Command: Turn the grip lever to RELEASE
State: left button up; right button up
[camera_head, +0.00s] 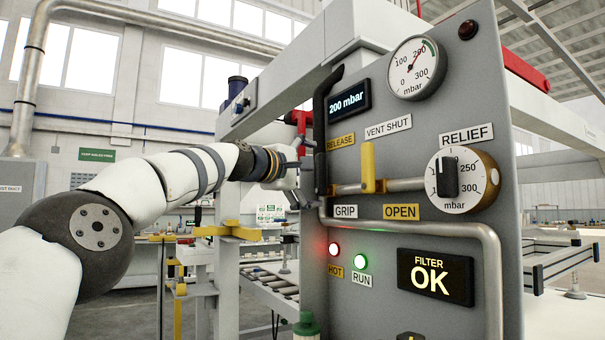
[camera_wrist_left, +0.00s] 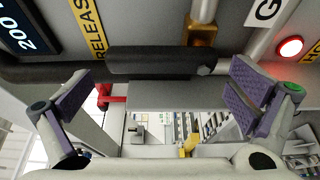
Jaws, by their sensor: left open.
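The grip lever shows as a dark sleeved handle (camera_head: 321,173) at the left edge of the grey panel, between the yellow RELEASE label (camera_head: 341,141) and the white GRIP label (camera_head: 345,211). In the left wrist view the black handle (camera_wrist_left: 155,62) lies across the picture, with a brass fitting (camera_wrist_left: 201,32) near its GRIP end. My left gripper (camera_head: 302,175) is open beside the handle. In the left wrist view its purple-padded fingers (camera_wrist_left: 160,95) stand wide apart, one towards each end of the handle. Contact cannot be told. My right gripper is not in view.
A yellow valve handle (camera_head: 368,167) stands upright right of the lever, and a RELIEF dial (camera_head: 463,181) sits further right. A thick grey pipe (camera_head: 430,228) bends across the panel below. A yellow bracket (camera_head: 228,231) stands below my left forearm.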

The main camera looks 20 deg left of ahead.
pick_arm(q)
jog(key=v, duration=0.6)
jog(key=shift+s, duration=0.35)
